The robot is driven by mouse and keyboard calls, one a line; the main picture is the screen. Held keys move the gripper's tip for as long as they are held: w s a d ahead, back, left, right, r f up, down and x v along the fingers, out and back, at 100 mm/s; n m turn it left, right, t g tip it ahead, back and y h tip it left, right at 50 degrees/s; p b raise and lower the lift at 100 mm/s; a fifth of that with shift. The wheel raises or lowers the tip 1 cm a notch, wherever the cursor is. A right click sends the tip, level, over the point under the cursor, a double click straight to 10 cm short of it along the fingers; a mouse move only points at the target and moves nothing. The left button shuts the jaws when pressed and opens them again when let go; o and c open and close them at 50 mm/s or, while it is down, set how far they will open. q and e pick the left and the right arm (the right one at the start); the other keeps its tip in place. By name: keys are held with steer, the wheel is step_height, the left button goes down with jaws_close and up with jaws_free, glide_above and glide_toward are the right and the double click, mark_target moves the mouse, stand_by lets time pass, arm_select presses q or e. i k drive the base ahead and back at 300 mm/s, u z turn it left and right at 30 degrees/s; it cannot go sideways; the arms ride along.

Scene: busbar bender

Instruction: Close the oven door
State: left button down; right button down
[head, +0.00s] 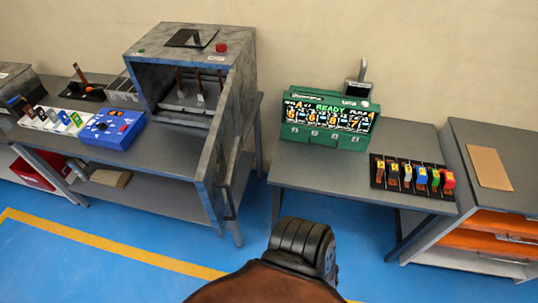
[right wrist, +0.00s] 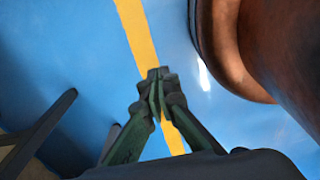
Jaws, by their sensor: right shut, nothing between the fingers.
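The oven (head: 190,60) is a grey, worn metal box at the back left of the head view, on a grey bench. Its door (head: 222,125) stands open, swung out toward me from the right side of the opening, with a vertical handle on its outer face. Inside, several dark upright pieces stand on a light rack. My right gripper (right wrist: 158,75) shows in the right wrist view, fingers together and empty, above the blue floor and yellow line. It is apart from the door. In the head view part of my arm (head: 303,248) shows at the bottom centre. My left gripper is not in view.
A blue control box (head: 112,128) stands on the bench left of the oven. To the right, another table (head: 330,178) holds a green display unit (head: 328,120) and a rack of coloured pieces (head: 412,177). An orange-drawer cabinet (head: 490,222) stands far right. The floor in front is clear.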

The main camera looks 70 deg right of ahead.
mark_target(217, 203)
steer(key=k, duration=0.3)
steer(key=z, duration=1.85)
steer(key=i, duration=0.5)
steer(key=u, duration=1.4)
